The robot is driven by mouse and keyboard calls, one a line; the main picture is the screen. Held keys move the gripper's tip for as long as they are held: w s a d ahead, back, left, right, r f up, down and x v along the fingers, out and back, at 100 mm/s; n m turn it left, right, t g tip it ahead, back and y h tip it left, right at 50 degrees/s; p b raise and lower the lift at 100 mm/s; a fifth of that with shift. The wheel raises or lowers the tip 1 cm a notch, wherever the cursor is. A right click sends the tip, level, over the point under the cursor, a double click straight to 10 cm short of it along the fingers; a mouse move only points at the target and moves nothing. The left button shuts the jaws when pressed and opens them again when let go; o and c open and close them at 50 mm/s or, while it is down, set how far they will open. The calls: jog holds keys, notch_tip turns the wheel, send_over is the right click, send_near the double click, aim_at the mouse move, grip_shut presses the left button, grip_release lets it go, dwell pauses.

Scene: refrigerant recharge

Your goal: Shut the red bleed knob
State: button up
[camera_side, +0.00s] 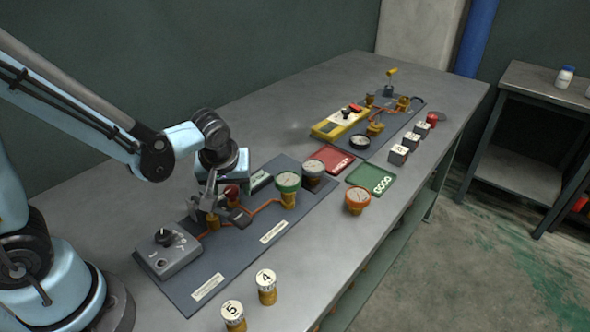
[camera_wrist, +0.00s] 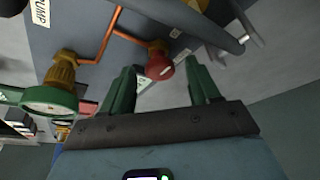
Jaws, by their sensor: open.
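The red bleed knob (camera_wrist: 160,66) is a round red cap on a brass fitting, joined to copper pipe on the dark panel. In the wrist view it shows between the two green fingers of my gripper (camera_wrist: 161,82), which is open. The fingers flank it with a gap on each side; I see no contact. In the side view my gripper (camera_side: 225,207) is low over the panel (camera_side: 185,292), and the red knob (camera_side: 231,190) is partly hidden by it. The knob's turn position cannot be read.
A green gauge (camera_side: 288,184) and a grey gauge (camera_side: 313,171) stand right of my gripper. A grey box with a black dial (camera_side: 164,237) is at left. Canisters (camera_side: 266,285) stand in front. A red tray (camera_side: 333,157) and green tray (camera_side: 371,180) lie beyond.

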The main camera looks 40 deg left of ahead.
jog(key=c, duration=1)
jog(key=shift+c, duration=0.2)
jog(key=shift+m, duration=0.3)
jog(key=m+t+h, duration=0.1)
jog(key=m, duration=0.2)
jog(key=shift+s+a+m, duration=0.1)
jog(key=shift+a+m, duration=0.05)
jog(key=shift+m, duration=0.25)
jog(key=m+h, duration=0.2)
jog(key=m, duration=0.2)
jog(key=shift+a, duration=0.2)
jog(key=m+h, duration=0.2)
jog(key=m, duration=0.3)
jog(key=shift+a, duration=0.15)
jog(key=shift+a+m+g+h, duration=0.1)
jog(key=shift+m+g+h, duration=0.2)
jog(key=shift+m, duration=0.8)
jog(key=shift+m+g+h, duration=0.2)
jog(key=shift+m+h, duration=0.2)
jog(key=shift+m, duration=0.7)
